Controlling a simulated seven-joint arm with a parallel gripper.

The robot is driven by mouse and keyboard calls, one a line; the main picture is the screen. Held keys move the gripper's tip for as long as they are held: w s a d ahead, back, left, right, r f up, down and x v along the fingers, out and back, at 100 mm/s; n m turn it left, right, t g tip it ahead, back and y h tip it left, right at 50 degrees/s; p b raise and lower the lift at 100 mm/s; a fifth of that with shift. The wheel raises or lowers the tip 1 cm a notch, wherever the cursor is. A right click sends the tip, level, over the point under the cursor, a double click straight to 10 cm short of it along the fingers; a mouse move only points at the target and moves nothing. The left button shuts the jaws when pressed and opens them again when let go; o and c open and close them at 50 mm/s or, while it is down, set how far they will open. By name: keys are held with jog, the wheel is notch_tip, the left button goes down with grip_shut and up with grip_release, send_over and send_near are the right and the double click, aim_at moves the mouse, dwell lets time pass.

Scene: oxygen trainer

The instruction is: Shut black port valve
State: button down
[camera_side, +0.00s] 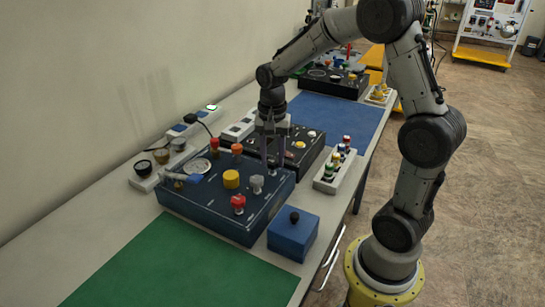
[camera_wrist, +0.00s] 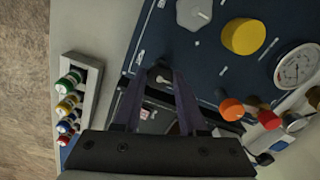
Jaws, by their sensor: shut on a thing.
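The dark blue trainer panel (camera_side: 218,222) lies on the grey bench, with several coloured knobs on top. My gripper (camera_side: 275,164) points down at the panel's back right corner, by the black panel (camera_side: 309,150) behind it. A grey knob (camera_side: 257,184) and a yellow knob (camera_side: 231,179) stand nearby.
A red knob (camera_side: 238,203) and an orange knob (camera_side: 237,149) rise from the panel. A blue box (camera_side: 293,239) with a black knob stands in front. A pale rack (camera_side: 328,185) of coloured fittings lies right. The green mat (camera_side: 180,268) is clear.

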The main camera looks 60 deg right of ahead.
aim_at(272, 161)
jog(key=shift+r+m, duration=0.1)
jog(key=shift+m, duration=0.4)
jog(key=shift+c, duration=2.3)
grip_release()
notch_tip(272, 161, up, 14)
